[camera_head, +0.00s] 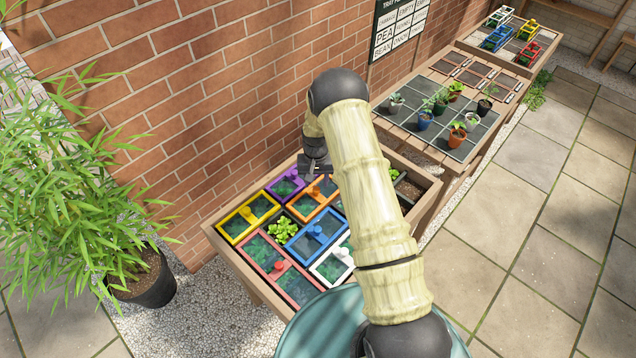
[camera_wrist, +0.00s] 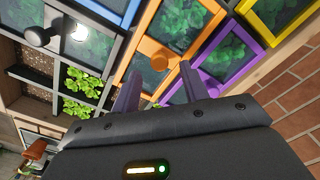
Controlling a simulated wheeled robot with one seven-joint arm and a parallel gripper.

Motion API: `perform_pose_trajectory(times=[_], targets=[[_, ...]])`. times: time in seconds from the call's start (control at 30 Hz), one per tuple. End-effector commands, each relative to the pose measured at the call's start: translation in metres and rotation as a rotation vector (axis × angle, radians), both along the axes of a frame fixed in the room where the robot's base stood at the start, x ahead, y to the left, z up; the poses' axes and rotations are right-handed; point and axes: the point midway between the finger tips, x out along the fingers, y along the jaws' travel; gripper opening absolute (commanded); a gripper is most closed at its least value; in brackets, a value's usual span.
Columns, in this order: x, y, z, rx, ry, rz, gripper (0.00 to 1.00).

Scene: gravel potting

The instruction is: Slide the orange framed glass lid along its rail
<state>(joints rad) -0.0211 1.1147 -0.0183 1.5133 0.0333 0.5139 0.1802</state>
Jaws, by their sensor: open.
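The orange framed glass lid (camera_head: 316,191) lies on the planter box close to the brick wall, under my gripper. In the wrist view the orange lid (camera_wrist: 149,48) has two dark green panes and a round orange knob (camera_wrist: 160,62) on its middle bar. My gripper (camera_head: 315,176) is above the lid, pointing down. In the wrist view its two fingers (camera_wrist: 159,75) are spread apart and empty, with the knob just beyond their tips, between them in the picture. I cannot tell the exact height gap. My arm hides part of the box's right side in the head view.
Other lids crowd around: purple (camera_head: 285,184), yellow (camera_head: 247,218), blue (camera_head: 318,235), red (camera_head: 281,268) and white (camera_head: 331,267). Green plants (camera_head: 282,231) show in an open cell. The brick wall (camera_head: 180,110) is close behind. A leafy potted plant (camera_head: 75,190) stands left.

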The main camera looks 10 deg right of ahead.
Motion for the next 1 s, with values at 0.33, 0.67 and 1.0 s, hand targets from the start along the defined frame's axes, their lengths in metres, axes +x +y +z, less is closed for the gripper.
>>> perform_pose_trajectory(times=[0.33, 0.67, 1.0], targets=[[0.000, 0.000, -0.030, 0.000, 0.000, 0.000, 0.44], [0.000, 0.000, -0.030, 0.000, 0.000, 0.000, 0.27], [0.000, 0.002, -0.030, 0.000, -0.001, 0.001, 0.00]])
